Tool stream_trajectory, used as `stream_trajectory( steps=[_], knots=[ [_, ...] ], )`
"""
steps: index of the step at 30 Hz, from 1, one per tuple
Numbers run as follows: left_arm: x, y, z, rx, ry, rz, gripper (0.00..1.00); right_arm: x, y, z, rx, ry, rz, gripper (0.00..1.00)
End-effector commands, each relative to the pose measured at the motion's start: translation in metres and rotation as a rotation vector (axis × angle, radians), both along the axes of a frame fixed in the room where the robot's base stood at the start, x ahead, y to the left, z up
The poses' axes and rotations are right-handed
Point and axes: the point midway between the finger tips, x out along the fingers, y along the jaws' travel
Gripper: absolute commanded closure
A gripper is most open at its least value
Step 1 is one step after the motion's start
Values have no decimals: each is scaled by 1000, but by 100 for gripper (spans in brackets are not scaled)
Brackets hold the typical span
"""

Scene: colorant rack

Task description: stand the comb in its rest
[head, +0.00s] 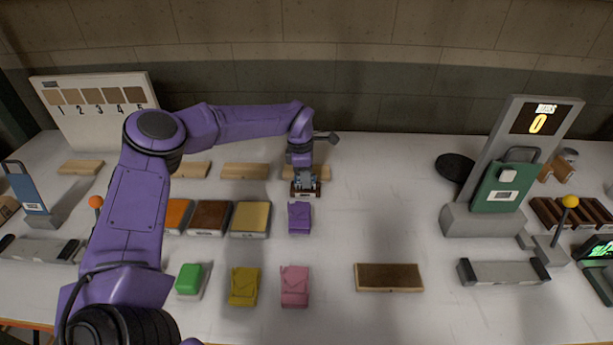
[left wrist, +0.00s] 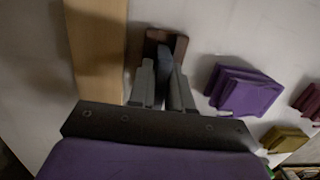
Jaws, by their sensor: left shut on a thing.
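My left gripper (head: 304,181) points down near the back middle of the table. In the left wrist view its two grey fingers (left wrist: 163,90) are shut on a slim blue-grey part (left wrist: 164,72). A dark brown block (left wrist: 170,40) sits at the tips of the fingers; it also shows under the gripper in the head view (head: 305,191), with a small pale mark. I take the held piece for the comb; the fingers hide much of it. I cannot tell which thing is its rest, or whether the block touches the table. My right gripper is out of view.
A light wood strip (head: 246,171) lies left of the gripper. A purple pouch (head: 299,217) and a yellow-topped box (head: 250,219) lie just in front. A brown tray (head: 390,265) lies front right. The table middle right of the gripper is clear. A green board (head: 497,187) stands farther right.

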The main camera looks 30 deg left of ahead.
Motion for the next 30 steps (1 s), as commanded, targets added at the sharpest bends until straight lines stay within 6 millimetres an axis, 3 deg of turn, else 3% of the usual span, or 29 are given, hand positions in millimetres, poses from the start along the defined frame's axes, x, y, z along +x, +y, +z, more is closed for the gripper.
stream_trajectory(
  steps=[1, 3, 14, 17, 24, 30],
  knots=[
    [0, 0, -1, 0, 0, 0, 75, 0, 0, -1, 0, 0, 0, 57],
    [0, 0, -1, -1, 1, 0, 56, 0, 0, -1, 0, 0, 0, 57],
    [0, 1, 6, 0, -1, 1, 56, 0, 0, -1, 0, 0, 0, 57],
    [-1, 3, 24, -1, -4, 2, 56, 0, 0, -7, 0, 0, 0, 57],
    [-5, 9, 86, 0, -3, 2, 56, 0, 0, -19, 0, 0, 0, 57],
    [-7, 12, 116, 1, 0, 0, 56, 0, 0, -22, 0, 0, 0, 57]
  ],
)
